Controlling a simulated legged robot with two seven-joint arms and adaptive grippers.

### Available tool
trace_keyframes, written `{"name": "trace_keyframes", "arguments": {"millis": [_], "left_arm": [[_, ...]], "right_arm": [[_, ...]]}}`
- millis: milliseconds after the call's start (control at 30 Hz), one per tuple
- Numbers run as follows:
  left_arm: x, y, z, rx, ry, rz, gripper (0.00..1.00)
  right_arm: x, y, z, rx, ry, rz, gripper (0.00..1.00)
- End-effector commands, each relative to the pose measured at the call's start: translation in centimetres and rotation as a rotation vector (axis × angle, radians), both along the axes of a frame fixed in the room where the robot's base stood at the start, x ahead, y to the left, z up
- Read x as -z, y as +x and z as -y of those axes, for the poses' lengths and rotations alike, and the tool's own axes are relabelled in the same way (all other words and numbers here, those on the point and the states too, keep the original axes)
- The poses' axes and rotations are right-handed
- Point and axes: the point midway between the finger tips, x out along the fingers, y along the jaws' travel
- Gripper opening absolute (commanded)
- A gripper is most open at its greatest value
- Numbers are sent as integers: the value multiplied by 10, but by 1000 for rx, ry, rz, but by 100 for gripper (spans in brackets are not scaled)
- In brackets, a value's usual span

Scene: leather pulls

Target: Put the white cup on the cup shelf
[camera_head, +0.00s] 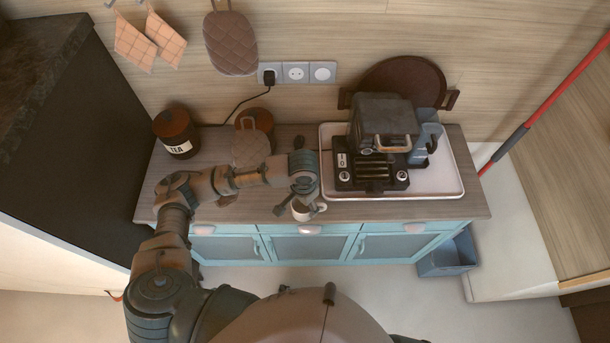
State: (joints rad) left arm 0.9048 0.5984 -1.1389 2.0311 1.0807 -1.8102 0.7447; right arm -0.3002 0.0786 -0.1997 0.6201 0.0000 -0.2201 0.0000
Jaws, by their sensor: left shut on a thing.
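The white cup (301,213) is at the front edge of the wooden counter, left of the coffee machine. My left gripper (300,204) reaches in from the left, points down and is shut on the cup. The fingers and wrist hide the cup's upper left part. Whether the cup touches the counter or hangs just above it, I cannot tell. I cannot make out a cup shelf for certain. The dark coffee machine (384,122) stands to the right of the gripper. My right gripper is not in view.
The coffee machine stands in a white tray (440,179). A TEA canister (175,132) and another brown canister (262,120) stand on the left of the counter (400,210). A round brown tray (405,76) leans at the back. A blue bin (447,257) is on the floor at right.

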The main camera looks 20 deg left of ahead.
Motion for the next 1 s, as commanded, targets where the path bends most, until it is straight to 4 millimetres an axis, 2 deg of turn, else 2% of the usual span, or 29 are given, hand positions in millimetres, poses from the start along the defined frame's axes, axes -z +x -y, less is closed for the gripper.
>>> {"name": "trace_keyframes", "arguments": {"millis": [33, 200, 400, 567, 800, 1000], "left_arm": [[0, 15, -5, -6, 2, 1, 29], [5, 62, -18, -5, 1, 2, 29], [8, 96, -29, -2, 0, 1, 29], [14, 101, -31, 0, 0, 0, 29], [44, 100, -31, -1, 0, -1, 29], [45, 101, -31, 0, 0, 1, 29]], "right_arm": [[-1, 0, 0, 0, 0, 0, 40], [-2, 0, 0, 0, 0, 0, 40], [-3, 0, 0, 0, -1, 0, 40], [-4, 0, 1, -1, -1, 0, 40], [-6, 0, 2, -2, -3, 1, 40], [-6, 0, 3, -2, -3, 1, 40]]}}
